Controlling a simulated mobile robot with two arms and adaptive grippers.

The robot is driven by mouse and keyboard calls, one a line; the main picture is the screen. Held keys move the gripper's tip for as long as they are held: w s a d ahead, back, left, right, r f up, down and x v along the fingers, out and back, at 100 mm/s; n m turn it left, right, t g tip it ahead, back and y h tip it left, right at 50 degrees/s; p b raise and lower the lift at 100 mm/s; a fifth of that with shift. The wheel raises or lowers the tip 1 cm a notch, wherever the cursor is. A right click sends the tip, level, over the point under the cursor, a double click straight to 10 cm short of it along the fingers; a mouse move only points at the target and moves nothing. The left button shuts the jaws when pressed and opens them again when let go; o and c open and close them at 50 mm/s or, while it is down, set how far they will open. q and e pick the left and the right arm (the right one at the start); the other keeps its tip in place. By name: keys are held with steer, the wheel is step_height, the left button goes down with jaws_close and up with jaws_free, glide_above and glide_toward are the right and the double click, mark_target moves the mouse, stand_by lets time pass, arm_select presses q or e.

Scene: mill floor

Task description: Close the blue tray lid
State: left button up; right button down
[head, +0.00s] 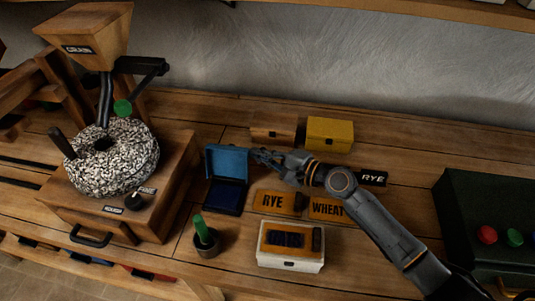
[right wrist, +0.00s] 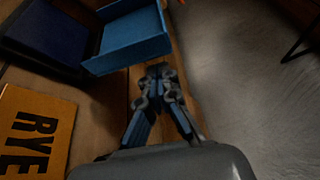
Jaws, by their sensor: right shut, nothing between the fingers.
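The blue tray is a small open box (head: 226,197) on the bench. Its lighter blue lid (head: 228,161) stands raised at the back edge. In the right wrist view the lid (right wrist: 133,40) is at the top centre and the dark tray base (right wrist: 45,38) is at the top left. My right gripper (head: 258,154) is shut and empty, just right of the raised lid. In the right wrist view its fingertips (right wrist: 158,72) are close to the lid's edge; I cannot tell whether they touch. My left gripper is not in view.
A stone mill (head: 112,160) stands to the left. RYE (head: 272,202) and WHEAT (head: 328,208) plates lie right of the tray. A white box (head: 291,262), a pot with a green handle (head: 205,240) and a yellow box (head: 330,134) stand nearby.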

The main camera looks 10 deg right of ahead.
mark_target(229, 161)
steer(key=shift+x, duration=2.7)
steer(key=shift+f, duration=0.1)
